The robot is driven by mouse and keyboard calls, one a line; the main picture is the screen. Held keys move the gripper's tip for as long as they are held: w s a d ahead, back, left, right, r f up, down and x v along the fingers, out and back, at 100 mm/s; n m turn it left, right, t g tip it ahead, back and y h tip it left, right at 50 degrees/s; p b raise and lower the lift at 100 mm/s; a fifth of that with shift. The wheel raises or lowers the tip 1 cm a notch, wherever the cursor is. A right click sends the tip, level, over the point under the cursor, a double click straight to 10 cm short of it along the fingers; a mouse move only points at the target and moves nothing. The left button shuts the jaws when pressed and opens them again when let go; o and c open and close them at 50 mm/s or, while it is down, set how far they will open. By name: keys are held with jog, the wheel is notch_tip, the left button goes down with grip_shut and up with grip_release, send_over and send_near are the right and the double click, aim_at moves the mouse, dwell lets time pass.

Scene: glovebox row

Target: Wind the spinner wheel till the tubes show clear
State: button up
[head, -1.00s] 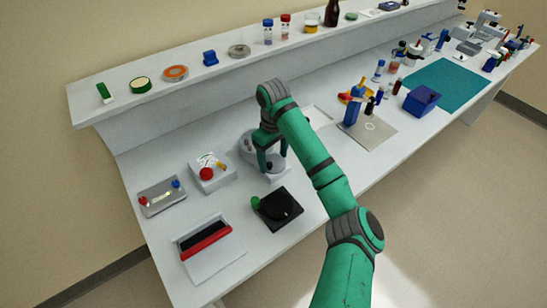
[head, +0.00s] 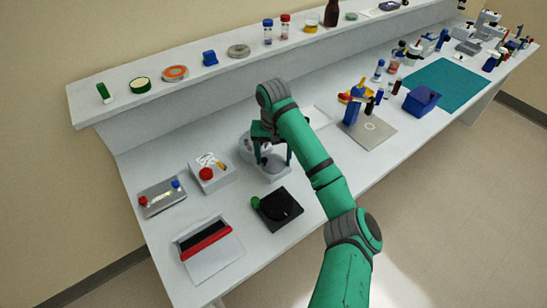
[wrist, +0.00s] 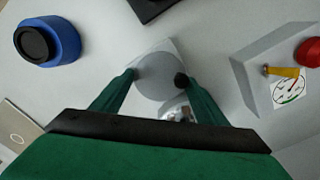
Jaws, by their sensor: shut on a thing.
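The spinner is a grey base (head: 276,177) in the middle of the bench, with a round grey wheel (wrist: 158,73) that has a small black knob (wrist: 181,80) near its rim. My gripper (head: 274,162) is over it, its two green fingers set apart on opposite sides of the wheel and shut on it. In the wrist view my gripper (wrist: 157,77) shows the right fingertip beside the black knob. A shiny part (wrist: 178,110) shows between the fingers; my gripper hides much of it. I cannot make out the tubes or whether they are clear.
A gauge box (head: 212,175) with a red knob stands left of the spinner. A black device (head: 278,209) with a green knob sits in front. A blue stand on a grey plate (head: 370,133) is to the right. Bare bench lies between them.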

jog(key=shift+m, duration=0.6)
jog(key=o, duration=1)
